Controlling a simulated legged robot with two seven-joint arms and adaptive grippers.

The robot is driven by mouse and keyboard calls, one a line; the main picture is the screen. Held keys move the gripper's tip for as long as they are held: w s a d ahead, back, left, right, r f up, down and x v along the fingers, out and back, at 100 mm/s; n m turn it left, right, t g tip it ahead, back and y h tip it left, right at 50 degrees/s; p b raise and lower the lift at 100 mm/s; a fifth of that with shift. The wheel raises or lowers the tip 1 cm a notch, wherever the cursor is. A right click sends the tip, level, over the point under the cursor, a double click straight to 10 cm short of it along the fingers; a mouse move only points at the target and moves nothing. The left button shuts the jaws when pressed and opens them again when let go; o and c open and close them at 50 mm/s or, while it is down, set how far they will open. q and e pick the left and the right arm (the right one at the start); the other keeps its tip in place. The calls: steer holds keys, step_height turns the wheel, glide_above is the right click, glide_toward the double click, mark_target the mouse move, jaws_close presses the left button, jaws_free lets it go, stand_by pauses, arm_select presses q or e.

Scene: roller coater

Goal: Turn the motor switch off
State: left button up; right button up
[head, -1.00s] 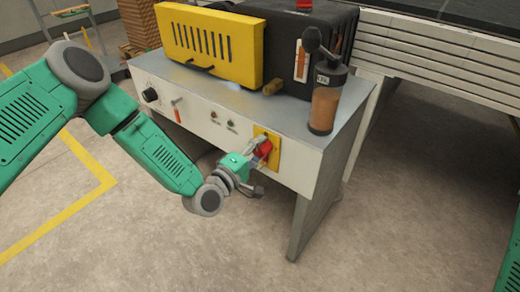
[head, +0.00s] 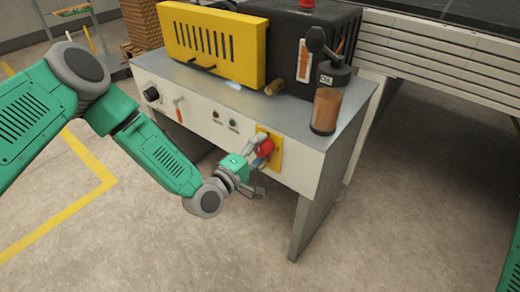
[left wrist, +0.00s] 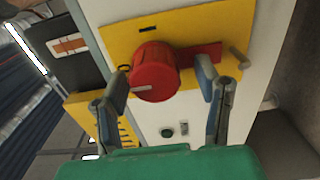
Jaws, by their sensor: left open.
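The motor switch, a round red knob (head: 267,147), sits on a yellow plate (head: 277,151) at the right of the machine's white front panel. In the left wrist view the knob (left wrist: 155,73) has a white mark at its lower left, near a dark ring printed on the plate (left wrist: 120,38). My left gripper (head: 260,152) is open at the knob. In the wrist view its fingers (left wrist: 163,68) stand either side of the knob. The left finger is close to it, contact unclear; a gap shows at the right finger. My right gripper is out of view.
A red tab and a metal peg (left wrist: 239,58) stand right of the knob. Indicator lights (head: 224,119), a red-handled lever (head: 179,110) and a black dial (head: 151,94) line the panel. An oil bottle (head: 326,100) stands on top. Open floor lies in front.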

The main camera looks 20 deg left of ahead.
arm_select(q)
steer(key=v, duration=1.2)
steer(key=shift+w, duration=0.1)
